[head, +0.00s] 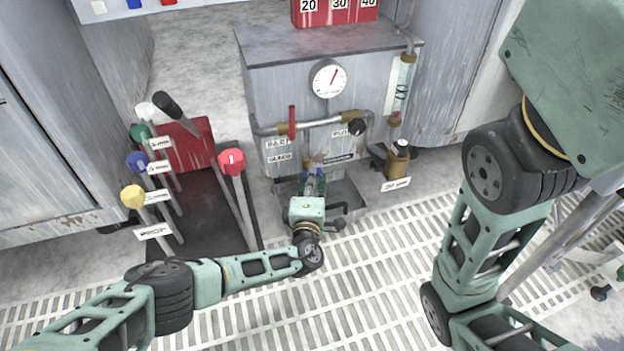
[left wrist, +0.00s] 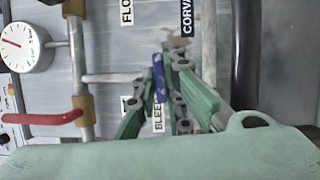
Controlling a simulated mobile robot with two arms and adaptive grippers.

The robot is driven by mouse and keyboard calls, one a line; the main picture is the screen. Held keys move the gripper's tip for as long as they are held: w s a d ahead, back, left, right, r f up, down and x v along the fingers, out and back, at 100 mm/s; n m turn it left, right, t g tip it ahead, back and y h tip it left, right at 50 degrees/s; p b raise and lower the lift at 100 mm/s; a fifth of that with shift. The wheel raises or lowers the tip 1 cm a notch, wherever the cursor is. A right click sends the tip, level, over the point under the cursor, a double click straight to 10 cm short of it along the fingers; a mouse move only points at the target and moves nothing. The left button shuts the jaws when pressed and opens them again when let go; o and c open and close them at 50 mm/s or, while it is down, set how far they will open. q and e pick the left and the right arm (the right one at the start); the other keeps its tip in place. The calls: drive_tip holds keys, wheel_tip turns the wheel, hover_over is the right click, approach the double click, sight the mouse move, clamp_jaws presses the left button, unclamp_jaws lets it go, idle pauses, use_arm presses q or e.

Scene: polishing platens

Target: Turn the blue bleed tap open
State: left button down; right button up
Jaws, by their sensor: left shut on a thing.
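The blue bleed tap (left wrist: 158,78) shows in the left wrist view as a narrow blue handle between the green fingers of my left gripper (left wrist: 172,68). The gripper is shut on it, and the fingers hide part of the handle and its valve body. A label, partly covered by a finger, sits beside the tap. In the head view, my left gripper (head: 313,182) is at the front of the grey cabinet, low below the pipe, and hides most of the tap. My right arm crosses the right side, but its gripper is out of view.
A red-handled valve (head: 292,122) and a round gauge (head: 329,78) are above the gripper. A tray (head: 346,201) lies below. Levers with coloured knobs, including a red one (head: 231,162), stand to the left. A brass bottle (head: 398,160) stands right.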

use_arm(q)
drive_tip(key=n+t+b, duration=0.1)
drive_tip(key=n+b, duration=0.1)
drive_tip(key=n, duration=0.1)
drive_tip(key=shift+f+n, duration=0.15)
drive_tip(key=shift+n, duration=0.15)
drive_tip(key=c, duration=1.8)
unclamp_jaws()
drive_tip(key=shift+c, duration=0.2)
drive_tip(key=s+f, duration=0.1)
drive_tip(key=s, duration=1.1)
drive_tip(key=shift+a+f, duration=0.35)
